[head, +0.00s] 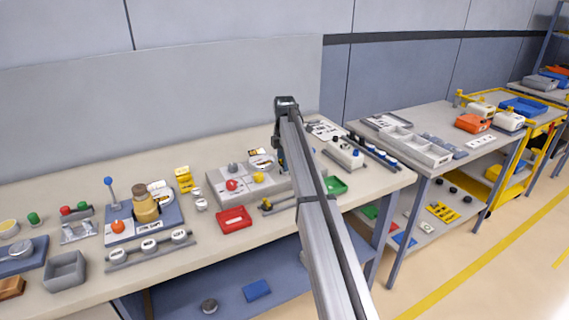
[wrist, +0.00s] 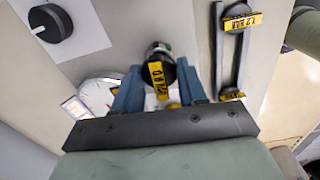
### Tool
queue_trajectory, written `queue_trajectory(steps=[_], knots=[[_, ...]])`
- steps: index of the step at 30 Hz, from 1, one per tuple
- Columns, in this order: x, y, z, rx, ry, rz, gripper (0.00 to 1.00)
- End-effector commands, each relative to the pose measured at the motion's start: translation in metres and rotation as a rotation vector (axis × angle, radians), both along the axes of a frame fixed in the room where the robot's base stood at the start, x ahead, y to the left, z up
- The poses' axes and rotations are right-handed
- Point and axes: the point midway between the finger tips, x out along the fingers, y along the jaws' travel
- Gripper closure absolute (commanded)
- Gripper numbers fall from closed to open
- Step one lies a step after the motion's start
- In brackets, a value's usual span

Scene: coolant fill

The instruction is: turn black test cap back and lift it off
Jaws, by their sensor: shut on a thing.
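In the wrist view my gripper (wrist: 160,88) has its two blue fingers on either side of a round black cap (wrist: 158,52). It is shut on this cap. A yellow tag (wrist: 158,77) with black print, seen at a slant, lies across the cap's near side. A bit of green shows at the cap's far edge. What lies under the cap is hidden, so I cannot tell whether it is seated or free.
In the wrist view a white dial (wrist: 98,94) is close left of the fingers, and a black knob (wrist: 50,23) is at upper left. A rail (wrist: 228,55) with yellow-tagged black pieces stands right.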

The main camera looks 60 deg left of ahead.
Motion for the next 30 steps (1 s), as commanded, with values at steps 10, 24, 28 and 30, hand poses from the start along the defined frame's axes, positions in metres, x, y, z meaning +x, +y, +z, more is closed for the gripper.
queue_trajectory(steps=[10,24,28,30], knots=[[0.0,0.0,0.015,0.001,0.0,0.0,0.78],[0.0,0.0,0.028,0.0,0.0,0.0,0.78],[0.0,0.0,0.028,0.0,0.0,0.0,0.78],[-0.001,0.0,0.028,0.0,0.0,0.001,0.78]])
